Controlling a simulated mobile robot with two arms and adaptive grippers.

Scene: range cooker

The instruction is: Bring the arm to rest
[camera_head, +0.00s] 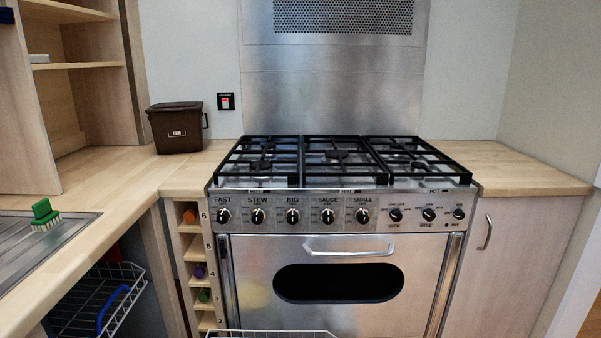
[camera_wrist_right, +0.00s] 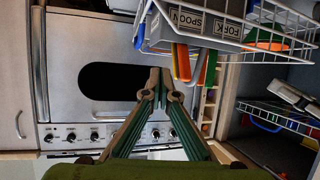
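My right gripper (camera_wrist_right: 160,88) shows in the right wrist view, its two green-and-brown fingers reaching up from the bottom with their tips together. I see nothing held between them. In that view the range cooker (camera_wrist_right: 85,50) appears upside down behind the fingers. In the head view the cooker (camera_head: 250,280) stands in the middle, its oven door closed, and neither of my arms shows. My left gripper is in no frame.
A wire basket (camera_wrist_right: 225,43) labelled SPOON and FORK, holding coloured utensils, is close to the right fingertips. A lower-left rack (camera_head: 95,300), brown bin (camera_head: 178,130) and green brush (camera_head: 44,212) also show. The hob (camera_head: 338,160) is clear of pans.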

